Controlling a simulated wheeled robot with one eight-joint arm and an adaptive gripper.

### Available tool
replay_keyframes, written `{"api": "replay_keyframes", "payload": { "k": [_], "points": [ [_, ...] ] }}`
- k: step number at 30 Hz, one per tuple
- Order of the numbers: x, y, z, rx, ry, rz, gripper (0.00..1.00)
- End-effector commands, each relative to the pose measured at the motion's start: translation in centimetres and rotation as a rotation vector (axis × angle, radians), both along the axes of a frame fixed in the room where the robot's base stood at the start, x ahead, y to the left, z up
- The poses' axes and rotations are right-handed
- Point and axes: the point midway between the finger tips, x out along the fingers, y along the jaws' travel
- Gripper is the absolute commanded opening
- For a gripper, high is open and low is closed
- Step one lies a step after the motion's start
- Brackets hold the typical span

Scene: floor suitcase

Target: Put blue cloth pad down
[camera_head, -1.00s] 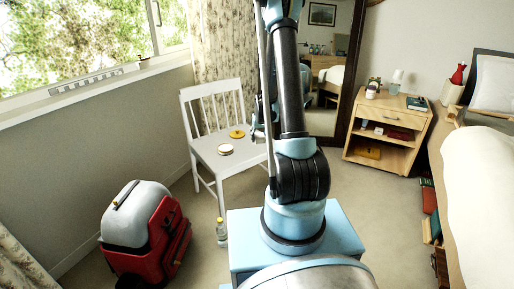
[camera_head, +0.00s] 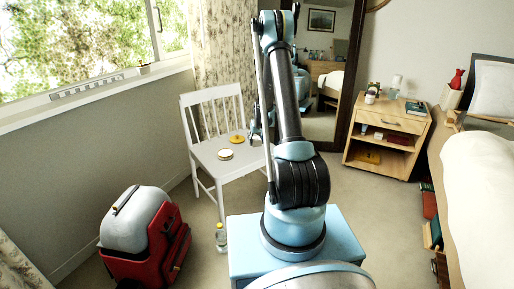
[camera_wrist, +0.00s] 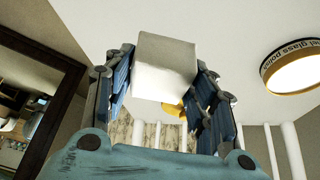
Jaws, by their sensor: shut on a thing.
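My gripper (camera_wrist: 163,82) is shut on a pale, whitish block (camera_wrist: 165,60) in the wrist view. Its blue ribbed fingers press on both sides. The block does not look blue here, and I cannot make out a separate blue cloth pad. Behind it are the white chair seat and a yellow disc (camera_wrist: 172,110). In the head view my gripper (camera_head: 259,125) is small, beside the right part of the white chair (camera_head: 205,155), mostly hidden by my arm. I cannot tell whether the block touches the seat.
A round tin (camera_head: 225,154) with a printed side, also in the wrist view (camera_wrist: 292,68), and the yellow disc (camera_head: 237,139) sit on the chair seat. A bottle (camera_head: 221,237) and a red-and-grey suitcase (camera_head: 145,235) stand on the floor. A bedside cabinet (camera_head: 385,140) is at right.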

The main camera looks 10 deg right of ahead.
Motion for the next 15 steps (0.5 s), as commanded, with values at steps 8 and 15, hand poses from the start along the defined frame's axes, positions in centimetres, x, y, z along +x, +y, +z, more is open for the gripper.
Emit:
{"api": "replay_keyframes", "payload": {
  "k": [8,15],
  "points": [
    [0.1,-0.1,-3.2,0.000,0.000,-0.001,0.32],
    [0.0,-0.2,-3.8,0.000,0.000,-0.002,0.32]
  ]
}}
